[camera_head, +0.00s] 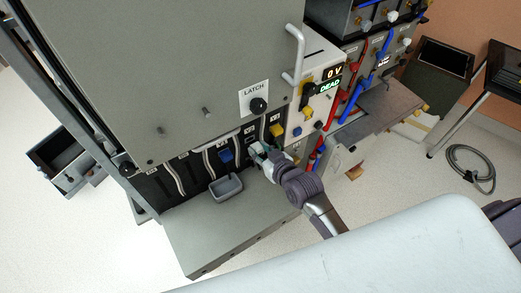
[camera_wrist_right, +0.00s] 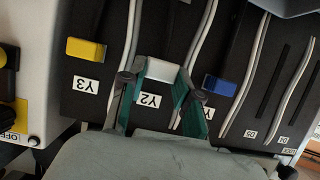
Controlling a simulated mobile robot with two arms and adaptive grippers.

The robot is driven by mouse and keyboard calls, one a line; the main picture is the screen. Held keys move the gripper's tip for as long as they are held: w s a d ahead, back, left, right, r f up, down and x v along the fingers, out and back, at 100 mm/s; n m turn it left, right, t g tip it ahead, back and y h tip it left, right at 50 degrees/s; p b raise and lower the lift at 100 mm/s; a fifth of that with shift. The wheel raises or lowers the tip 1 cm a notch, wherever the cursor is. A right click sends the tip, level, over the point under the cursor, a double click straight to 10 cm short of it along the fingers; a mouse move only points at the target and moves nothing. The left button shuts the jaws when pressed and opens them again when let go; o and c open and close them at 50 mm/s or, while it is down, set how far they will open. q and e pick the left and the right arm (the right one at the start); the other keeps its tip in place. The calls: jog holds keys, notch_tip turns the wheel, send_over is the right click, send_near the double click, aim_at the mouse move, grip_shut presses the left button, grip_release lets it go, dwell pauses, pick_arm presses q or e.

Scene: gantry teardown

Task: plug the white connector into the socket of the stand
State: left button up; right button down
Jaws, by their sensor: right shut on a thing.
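The white connector (camera_wrist_right: 161,70) is between the green-padded fingers of my right gripper (camera_wrist_right: 158,98) in the wrist view. It is against or close to the black panel of the stand, just above the label Y2 (camera_wrist_right: 149,100). The frames do not show whether it sits in a socket, and the socket itself is hidden. In the head view my right gripper (camera_head: 257,149) reaches the black panel under the LATCH cover, between the blue and yellow connectors. My left gripper is not in view.
A yellow connector (camera_wrist_right: 86,49) at Y3 and a blue connector (camera_wrist_right: 220,86) flank the gripper. Pale cables run along the panel. A grey tray (camera_head: 226,188) sits on the shelf (camera_head: 215,238) in front. A display (camera_head: 331,79) reads 0 V, DEAD.

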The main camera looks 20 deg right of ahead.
jog(key=shift+w+a, duration=0.2)
jog(key=shift+w, duration=0.65)
dwell(0.3)
jog(key=shift+w+a, duration=0.1)
jog(key=shift+w, duration=0.3)
jog(key=c, duration=0.7)
grip_release()
jog(key=shift+c, duration=0.2)
jog(key=shift+s, duration=0.25)
jog(key=f+p+v, duration=0.1)
jog(key=v, duration=1.4)
jog(key=shift+s+d, duration=0.25)
jog(key=shift+s, duration=0.1)
